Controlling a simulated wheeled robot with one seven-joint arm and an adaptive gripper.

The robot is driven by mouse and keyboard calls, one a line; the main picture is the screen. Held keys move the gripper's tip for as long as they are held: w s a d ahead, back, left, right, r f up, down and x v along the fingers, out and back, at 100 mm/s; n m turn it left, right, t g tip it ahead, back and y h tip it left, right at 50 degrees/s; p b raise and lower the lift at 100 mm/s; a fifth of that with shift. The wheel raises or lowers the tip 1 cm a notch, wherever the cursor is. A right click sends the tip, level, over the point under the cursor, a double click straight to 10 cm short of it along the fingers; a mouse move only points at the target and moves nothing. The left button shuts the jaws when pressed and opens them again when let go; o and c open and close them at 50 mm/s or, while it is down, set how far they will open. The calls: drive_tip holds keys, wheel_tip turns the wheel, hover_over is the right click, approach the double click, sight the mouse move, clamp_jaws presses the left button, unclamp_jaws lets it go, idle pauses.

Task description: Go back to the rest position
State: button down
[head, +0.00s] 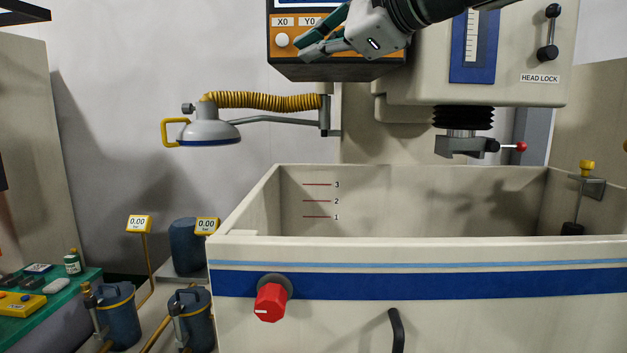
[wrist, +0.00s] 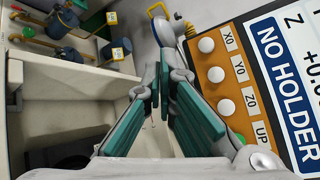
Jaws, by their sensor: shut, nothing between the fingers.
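My gripper (head: 306,48) is raised at the top of the head view, its fingers pointing left in front of the control box (head: 335,72). The box has an orange panel with white buttons marked X0 and Y0. In the wrist view my gripper (wrist: 165,68) has its green-padded fingers shut, with nothing held. The control box (wrist: 290,60) is close on the right there, its display reading NO HOLDER. I cannot tell whether the fingers touch the box.
The open tank (head: 420,253) with a red knob (head: 270,302) lies below. The machine head (head: 480,60) is at the right, a lamp-like hood (head: 208,130) at the left. Blue canisters (head: 118,315) and a green bench (head: 70,305) stand lower left. Space above the tank's left part is clear.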

drive_tip(key=s+d+f+n+g+h, duration=0.2)
drive_tip(key=s+d+f+n, duration=0.3)
drive_tip(key=f, duration=0.6)
drive_tip(key=s+d+f+n+g+h, duration=0.2)
drive_tip(key=s+d+f+n+h, duration=0.3)
drive_tip(key=s+f, duration=0.5)
drive_tip(key=s+d+f+n+g+h, duration=0.2)
drive_tip(key=s+d+f+n, duration=0.3)
drive_tip(key=f, duration=0.8)
drive_tip(key=s+d+h, duration=0.1)
drive_tip(key=s+d, duration=0.2)
drive_tip(key=shift+d+f+h, duration=0.25)
drive_tip(key=shift+d+h, duration=0.05)
drive_tip(key=shift+d, duration=0.05)
